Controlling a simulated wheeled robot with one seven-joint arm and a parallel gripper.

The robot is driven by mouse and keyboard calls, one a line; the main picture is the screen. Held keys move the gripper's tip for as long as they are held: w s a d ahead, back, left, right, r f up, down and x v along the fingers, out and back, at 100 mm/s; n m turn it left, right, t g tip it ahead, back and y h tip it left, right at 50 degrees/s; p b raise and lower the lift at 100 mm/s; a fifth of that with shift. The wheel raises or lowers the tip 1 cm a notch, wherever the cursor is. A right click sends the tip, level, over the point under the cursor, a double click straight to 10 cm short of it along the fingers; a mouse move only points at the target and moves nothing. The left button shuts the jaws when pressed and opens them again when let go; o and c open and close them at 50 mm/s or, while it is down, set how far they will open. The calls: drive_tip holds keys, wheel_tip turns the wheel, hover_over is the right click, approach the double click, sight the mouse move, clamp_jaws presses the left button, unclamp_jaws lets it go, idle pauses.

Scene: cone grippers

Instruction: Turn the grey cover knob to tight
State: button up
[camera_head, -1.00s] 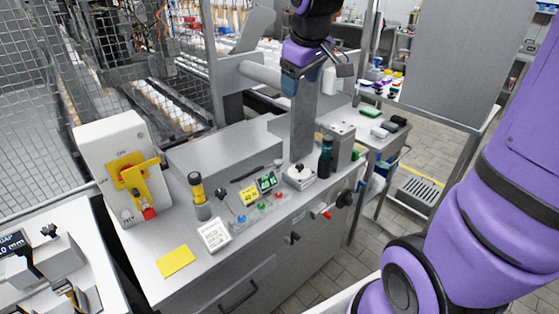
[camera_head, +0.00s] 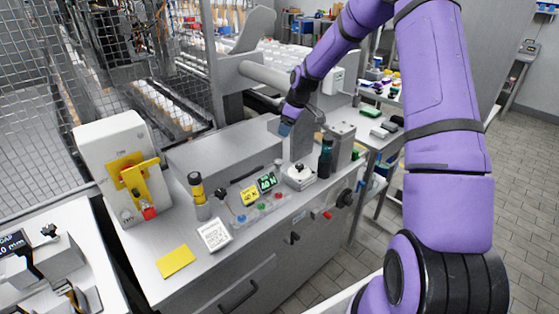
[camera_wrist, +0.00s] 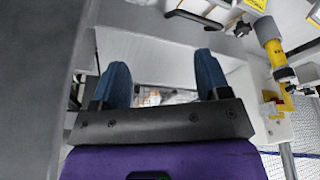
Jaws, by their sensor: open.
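My gripper (camera_head: 285,129) hangs over the back of the grey bench, beside an upright grey post (camera_head: 301,140). In the wrist view its two blue fingers (camera_wrist: 163,80) stand apart with nothing between them. I cannot tell for sure which knob is the grey cover knob. A black knob (camera_head: 299,167) sits on a small white block, below and right of my gripper and apart from it. Another black knob (camera_head: 294,237) is on the bench's front panel. A black handwheel (camera_head: 345,198) is at the front right. No tight mark is readable.
A low grey box (camera_head: 215,155) lies left of my gripper. A white panel with a yellow handle (camera_head: 130,172) is at left. Wire mesh (camera_head: 50,60) stands behind.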

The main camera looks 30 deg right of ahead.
drive_tip(key=y, duration=0.1)
approach(278, 161)
drive_tip(key=shift+n, duration=0.3)
drive_tip(key=x, duration=0.8)
drive_tip(key=shift+a+f, duration=0.1)
drive_tip(key=shift+f, duration=0.3)
drive_tip(key=c, duration=0.9)
